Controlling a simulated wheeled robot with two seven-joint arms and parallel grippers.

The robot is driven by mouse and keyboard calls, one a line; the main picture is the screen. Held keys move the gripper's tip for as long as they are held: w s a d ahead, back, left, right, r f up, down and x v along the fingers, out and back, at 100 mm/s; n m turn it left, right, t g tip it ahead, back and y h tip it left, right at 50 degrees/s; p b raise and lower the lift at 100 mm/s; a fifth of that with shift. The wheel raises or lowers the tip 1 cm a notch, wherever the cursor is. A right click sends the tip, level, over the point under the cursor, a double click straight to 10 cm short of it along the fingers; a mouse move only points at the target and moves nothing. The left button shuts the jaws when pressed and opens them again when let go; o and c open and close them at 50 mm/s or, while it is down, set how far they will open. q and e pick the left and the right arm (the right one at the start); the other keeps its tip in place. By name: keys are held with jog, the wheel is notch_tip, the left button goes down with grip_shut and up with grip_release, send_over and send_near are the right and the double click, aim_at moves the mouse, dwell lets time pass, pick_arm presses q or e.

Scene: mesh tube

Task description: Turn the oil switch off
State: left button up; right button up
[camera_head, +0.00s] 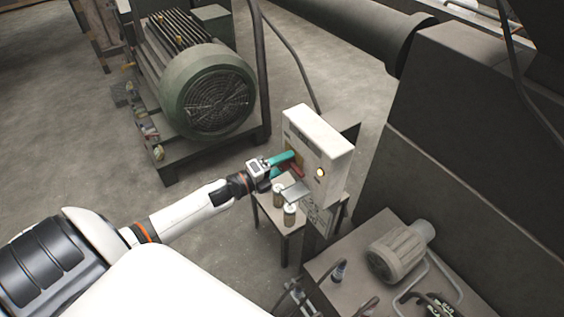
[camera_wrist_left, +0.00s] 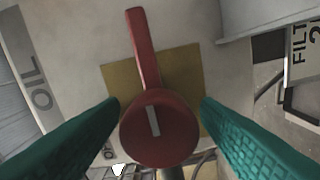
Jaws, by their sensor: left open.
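The red oil switch (camera_wrist_left: 158,130) shows in the left wrist view as a round knob with a long lever pointing up in the picture. A pale line marks its face. It sits on a yellow plate (camera_wrist_left: 190,62) on a pale switch box (camera_head: 322,140), beside an "OIL" label (camera_wrist_left: 41,96). In the head view, a red part of the switch (camera_head: 295,171) shows by my fingers. My left gripper (camera_wrist_left: 160,125) is open, with one teal finger on each side of the knob. I cannot tell whether they touch it. My right gripper is not in view.
A lit round lamp (camera_head: 320,173) is on the box front. Small cans (camera_head: 290,215) stand on a stand below the box. A green motor (camera_head: 205,85) is behind to the left, a large dark machine (camera_head: 470,130) to the right. A smaller motor (camera_head: 398,250) is lower right.

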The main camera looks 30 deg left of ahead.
pick_arm(q)
jog(key=c, duration=1)
jog(key=shift+n, duration=0.4)
jog(key=n, duration=0.3)
jog(key=shift+n+p, duration=0.4)
jog(key=n, duration=0.4)
jog(key=shift+n+p, duration=0.3)
jog(key=shift+p, duration=0.1)
jog(key=n, duration=0.4)
jog(key=shift+p, duration=0.3)
jog(key=shift+n, duration=2.2)
jog(key=shift+f+n, duration=0.1)
jog(key=shift+n, duration=0.2)
